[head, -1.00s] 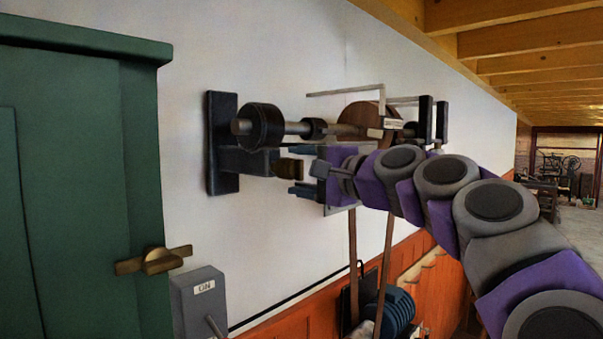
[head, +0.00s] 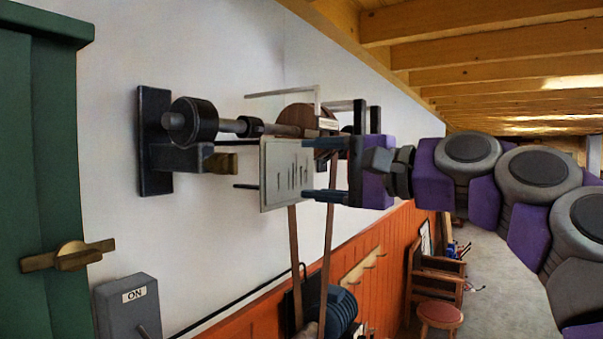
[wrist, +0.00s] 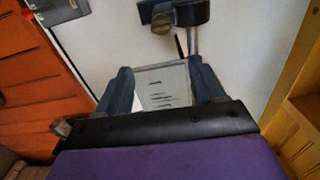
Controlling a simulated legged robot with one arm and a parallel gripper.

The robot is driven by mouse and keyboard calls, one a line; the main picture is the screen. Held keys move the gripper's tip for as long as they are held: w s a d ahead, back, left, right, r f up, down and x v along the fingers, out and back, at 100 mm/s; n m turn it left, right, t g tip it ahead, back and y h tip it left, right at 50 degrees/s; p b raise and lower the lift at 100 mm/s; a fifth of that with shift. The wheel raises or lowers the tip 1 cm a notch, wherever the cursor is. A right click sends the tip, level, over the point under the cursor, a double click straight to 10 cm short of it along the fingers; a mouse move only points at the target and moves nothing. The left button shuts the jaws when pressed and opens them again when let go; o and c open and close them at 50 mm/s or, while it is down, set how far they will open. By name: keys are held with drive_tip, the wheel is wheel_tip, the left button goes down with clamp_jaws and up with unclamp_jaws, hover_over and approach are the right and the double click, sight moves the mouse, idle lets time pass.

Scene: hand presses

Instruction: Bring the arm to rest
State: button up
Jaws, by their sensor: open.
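My gripper (head: 312,170) is open, its two dark blue-grey fingers pointing left in the head view. My arm reaches in from the right edge, roughly level. In the wrist view the gripper (wrist: 160,74) shows its fingers spread apart. A pale rectangular plate with several dark marks (head: 286,174) is just left of the fingertips in the head view. The plate (wrist: 164,86) shows between the fingers in the wrist view. I cannot tell whether the fingers touch it.
A wall-mounted shaft with black pulleys (head: 194,121) is behind and left of my gripper. Brown belts (head: 327,250) hang below to a blue motor (head: 340,310). A green cabinet (head: 40,150) and a grey ON switch box (head: 127,308) stand left. A chair (head: 436,275) is beyond, lower right.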

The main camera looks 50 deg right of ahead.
drive_tip(key=shift+f, duration=0.1)
idle(0.6)
drive_tip(key=w+a+f+n+g+y+b, duration=0.2)
drive_tip(key=w+a+f+n+g+b, duration=0.3)
drive_tip(key=a+f, duration=0.55)
drive_tip(key=w+a+f+n+g+y+b, duration=0.15)
drive_tip(key=w+a+f+b, duration=0.4)
drive_tip(key=f, duration=0.85)
drive_tip(key=s+a+f+n+g+b, duration=0.1)
drive_tip(key=a+f+n+g+b, duration=0.15)
drive_tip(key=a+f, duration=0.6)
drive_tip(key=s+a+f+n+g+b, duration=0.1)
drive_tip(key=a+f+n+g, duration=0.2)
drive_tip(key=f, duration=1)
drive_tip(key=s+f+n+g+h+b, duration=0.1)
drive_tip(key=s+f, duration=0.4)
drive_tip(key=f, duration=0.5)
drive_tip(key=s+a+f+n+g+h+b, duration=0.1)
drive_tip(key=s+f+g+b, duration=0.3)
drive_tip(key=f, duration=0.6)
drive_tip(key=s+f+n+g+h+b, duration=0.2)
drive_tip(key=s+f+b, duration=0.3)
drive_tip(key=s+f, duration=0.3)
drive_tip(key=shift+a+f+n+g+h, duration=0.35)
drive_tip(key=shift+f+n+h, duration=0.3)
drive_tip(key=shift+f, duration=0.25)
drive_tip(key=shift+s+d, duration=0.1)
drive_tip(key=shift+d, duration=0.05)
drive_tip(key=shift+c, duration=0.2)
